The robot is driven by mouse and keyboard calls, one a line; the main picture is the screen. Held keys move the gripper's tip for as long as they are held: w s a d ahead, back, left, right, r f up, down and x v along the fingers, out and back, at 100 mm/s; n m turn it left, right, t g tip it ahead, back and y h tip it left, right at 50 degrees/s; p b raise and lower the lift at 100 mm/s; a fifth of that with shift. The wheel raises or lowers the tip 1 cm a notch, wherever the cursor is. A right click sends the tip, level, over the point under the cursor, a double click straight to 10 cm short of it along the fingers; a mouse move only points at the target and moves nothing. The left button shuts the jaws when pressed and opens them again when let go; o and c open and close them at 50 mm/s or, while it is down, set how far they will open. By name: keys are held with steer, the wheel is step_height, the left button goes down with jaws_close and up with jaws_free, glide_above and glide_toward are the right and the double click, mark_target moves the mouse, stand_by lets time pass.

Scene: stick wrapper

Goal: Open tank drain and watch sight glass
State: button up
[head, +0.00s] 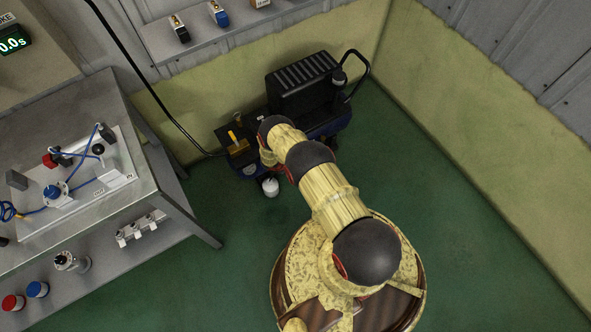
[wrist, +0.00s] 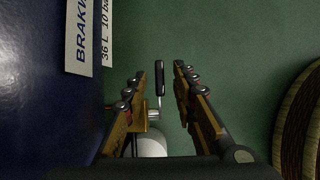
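The compressor's blue tank (head: 332,127) lies on the floor by the back wall, largely covered by the black motor unit and my arm. In the wrist view the tank (wrist: 50,95) fills the left side. A small drain lever with a black grip (wrist: 160,78) stands between the fingers, above a metal fitting (wrist: 153,114). My gripper (wrist: 168,68) is open, with a finger on either side of the lever; contact cannot be told. A white cup (wrist: 151,147) is partly hidden below the fitting; in the head view the cup (head: 270,187) stands beside the tank. I cannot make out a sight glass.
The black motor unit (head: 303,84) sits on the tank, with a hose at its right. A metal workbench (head: 84,108) stands left, carrying a pneumatic board (head: 112,168). A wall shelf (head: 240,25) is above. Green floor (head: 455,230) is clear at right.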

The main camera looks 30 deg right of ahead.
steer(key=v, duration=1.2)
stand_by(0.4)
